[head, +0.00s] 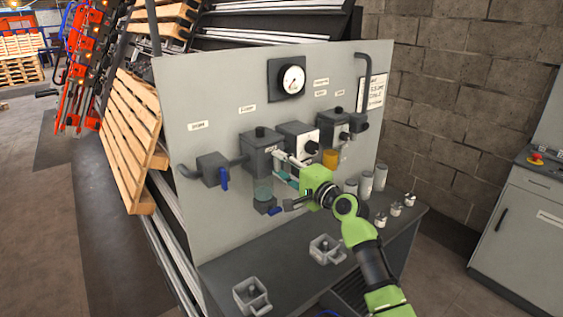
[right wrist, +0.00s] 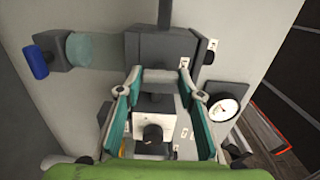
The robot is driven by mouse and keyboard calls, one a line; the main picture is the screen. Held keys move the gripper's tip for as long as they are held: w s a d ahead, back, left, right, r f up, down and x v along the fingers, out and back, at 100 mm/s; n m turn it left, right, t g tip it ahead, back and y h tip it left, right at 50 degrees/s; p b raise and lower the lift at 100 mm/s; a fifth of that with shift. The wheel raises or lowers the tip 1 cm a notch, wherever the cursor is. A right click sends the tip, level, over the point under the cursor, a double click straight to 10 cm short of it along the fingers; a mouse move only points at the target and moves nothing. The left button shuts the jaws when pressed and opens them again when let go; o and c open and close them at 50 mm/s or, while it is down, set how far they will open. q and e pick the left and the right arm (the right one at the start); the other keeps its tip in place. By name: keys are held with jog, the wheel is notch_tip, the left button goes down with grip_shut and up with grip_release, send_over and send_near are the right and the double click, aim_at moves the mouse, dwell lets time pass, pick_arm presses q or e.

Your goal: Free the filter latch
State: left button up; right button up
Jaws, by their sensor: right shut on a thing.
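The filter is a dark grey housing (head: 260,152) on the panel with a clear teal bowl (head: 263,190) under it. In the right wrist view the housing (right wrist: 160,48) is beyond my fingertips and the bowl (right wrist: 95,48) extends to the left. My right gripper (head: 276,158) reaches the housing's right side. In the wrist view its fingertips (right wrist: 160,76) come together at the housing's face, shut on a small part there. The latch itself is hidden by the tips, so I cannot make out its position. My left gripper is not in view.
A white-faced block (head: 298,138) with a black knob sits close beside my fingers. A yellow bowl (head: 331,158) hangs farther right. A blue-handled valve (head: 214,172) is left of the filter. Grey holders (head: 252,296) and white canisters (head: 380,178) stand on the bench.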

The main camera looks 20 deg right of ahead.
dwell(0.4)
jog(key=o, duration=1.1)
jog(key=v, duration=1.2)
